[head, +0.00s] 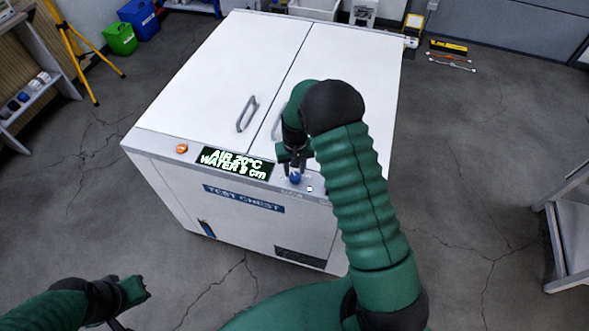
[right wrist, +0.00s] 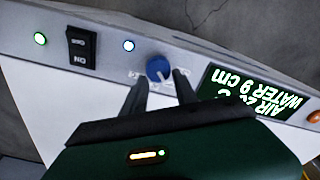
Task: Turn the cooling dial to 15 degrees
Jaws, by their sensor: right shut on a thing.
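The blue cooling dial (head: 295,179) is on the front top panel of the white test chest (head: 158,104), right of the display. It also shows in the right wrist view (right wrist: 158,68). My right gripper (head: 294,165) points down at it, its two dark fingers (right wrist: 160,84) on either side of the dial, shut on it. The dial's marks are too small to read. The display (head: 234,162) reads AIR 20°C and WATER 9 cm. My left gripper (head: 132,290) is low at the left, away from the chest; its jaws are not clear.
An orange button (head: 182,149) is left of the display. The lid handle (head: 247,114) stands behind it. A grey rack (head: 570,225) is at the right.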

